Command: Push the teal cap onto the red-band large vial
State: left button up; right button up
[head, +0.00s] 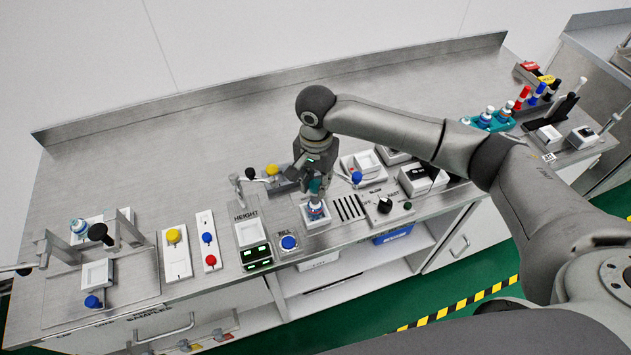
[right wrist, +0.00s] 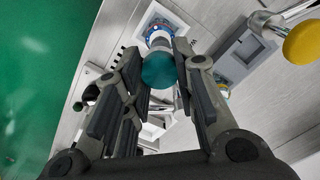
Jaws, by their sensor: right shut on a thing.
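My right gripper (head: 314,177) points down over the front of the steel bench and is shut on the teal cap (right wrist: 159,71). In the right wrist view the round cap sits between the two fingertips. The large vial (head: 316,210) stands in a white square holder (head: 318,222) directly under the gripper. Its white and blue top end shows just beyond the cap in the right wrist view (right wrist: 158,37). A red band is hard to make out. I cannot tell whether cap and vial touch. My left gripper is not in view.
A blue button (head: 289,242) and a height display (head: 257,257) stand left of the holder. A slotted panel with a black knob (head: 385,205) stands right. A yellow-knobbed lever (head: 272,169) is close behind. Capped vials (head: 487,115) stand far right. The bench's back is clear.

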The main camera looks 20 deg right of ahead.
aim_at(315, 197)
jog(key=shift+a+f+b, duration=0.1)
jog(key=shift+f+b, duration=0.7)
jog(key=shift+f, duration=0.3)
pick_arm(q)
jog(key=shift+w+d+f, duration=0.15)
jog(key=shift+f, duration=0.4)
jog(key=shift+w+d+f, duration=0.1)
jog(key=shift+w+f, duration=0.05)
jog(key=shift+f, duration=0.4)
pick_arm(e)
jog(key=shift+f, duration=0.7)
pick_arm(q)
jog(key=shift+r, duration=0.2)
pick_arm(e)
jog(key=shift+r, duration=0.1)
pick_arm(q)
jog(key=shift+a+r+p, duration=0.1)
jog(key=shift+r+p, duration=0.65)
jog(key=shift+p, duration=0.25)
pick_arm(e)
jog(key=shift+r, duration=0.35)
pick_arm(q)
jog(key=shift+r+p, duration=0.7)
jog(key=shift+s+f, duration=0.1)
pick_arm(e)
jog(key=shift+s+f, duration=0.1)
jog(key=shift+f, duration=0.85)
jog(key=shift+c, duration=0.2)
jog(key=shift+f, duration=0.1)
